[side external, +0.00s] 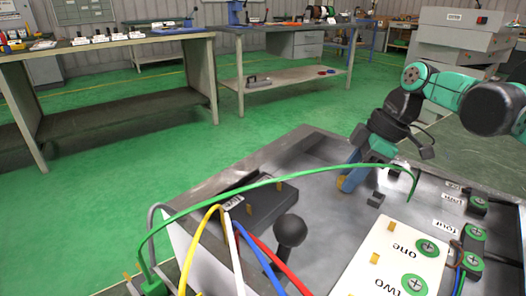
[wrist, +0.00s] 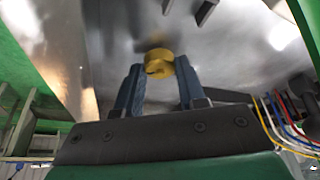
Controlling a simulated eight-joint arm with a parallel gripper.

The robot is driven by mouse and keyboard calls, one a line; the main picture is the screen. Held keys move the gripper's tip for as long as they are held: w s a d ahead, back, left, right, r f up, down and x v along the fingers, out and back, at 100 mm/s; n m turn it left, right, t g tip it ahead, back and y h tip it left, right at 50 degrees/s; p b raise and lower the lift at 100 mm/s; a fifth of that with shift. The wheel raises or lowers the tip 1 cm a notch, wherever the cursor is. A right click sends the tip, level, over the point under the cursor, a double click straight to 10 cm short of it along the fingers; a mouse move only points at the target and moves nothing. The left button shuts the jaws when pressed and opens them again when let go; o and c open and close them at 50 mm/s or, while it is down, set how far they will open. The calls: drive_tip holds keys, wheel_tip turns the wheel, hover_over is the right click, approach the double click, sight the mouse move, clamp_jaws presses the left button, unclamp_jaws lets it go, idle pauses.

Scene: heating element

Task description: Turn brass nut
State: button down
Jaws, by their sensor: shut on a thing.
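The brass nut (wrist: 159,63) shows in the wrist view as a short yellow round piece against the grey metal panel. My gripper (wrist: 158,82) has its two blue-grey fingers on either side of the nut and is shut on it. In the side external view my gripper (side external: 346,183) reaches down at the far side of the metal box, with a bit of yellow at its fingertips. The nut's far side and its seat are hidden.
A green wire (side external: 270,181) arches across the box in front of my gripper. A black ball-topped lever (side external: 290,231), a white plate (side external: 392,262) marked "one" and "two", and yellow, white, blue and red wires stand nearer. Workbenches (side external: 105,44) are behind.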

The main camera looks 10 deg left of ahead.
drive_tip(key=c, duration=0.5)
unclamp_jaws()
drive_tip(key=m+t, duration=0.1)
drive_tip(key=m, duration=0.2)
drive_tip(key=m+t, duration=0.1)
drive_tip(key=m, duration=0.2)
drive_tip(key=shift+s+a, duration=0.1)
drive_tip(key=shift+s, duration=0.1)
drive_tip(key=m+t+h, duration=0.1)
drive_tip(key=m, duration=0.2)
drive_tip(key=m+t+h, duration=0.1)
drive_tip(key=m, duration=0.2)
drive_tip(key=shift+s+a+m, duration=0.1)
drive_tip(key=shift+a+m, duration=0.05)
drive_tip(key=shift+m, duration=0.15)
drive_tip(key=w+a+r+v, duration=0.1)
drive_tip(key=w+v, duration=0.1)
drive_tip(key=v, duration=0.8)
drive_tip(key=s+d+r+m+t, duration=0.1)
drive_tip(key=d+r, duration=0.2)
drive_tip(key=d, duration=0.3)
drive_tip(key=s+d+r+m, duration=0.1)
drive_tip(key=s+d+r, duration=0.1)
drive_tip(key=d, duration=0.4)
drive_tip(key=s+d+f+m+t+h, duration=0.1)
drive_tip(key=s+d+f+m+h, duration=0.1)
drive_tip(key=s+d, duration=0.7)
drive_tip(key=d, duration=0.3)
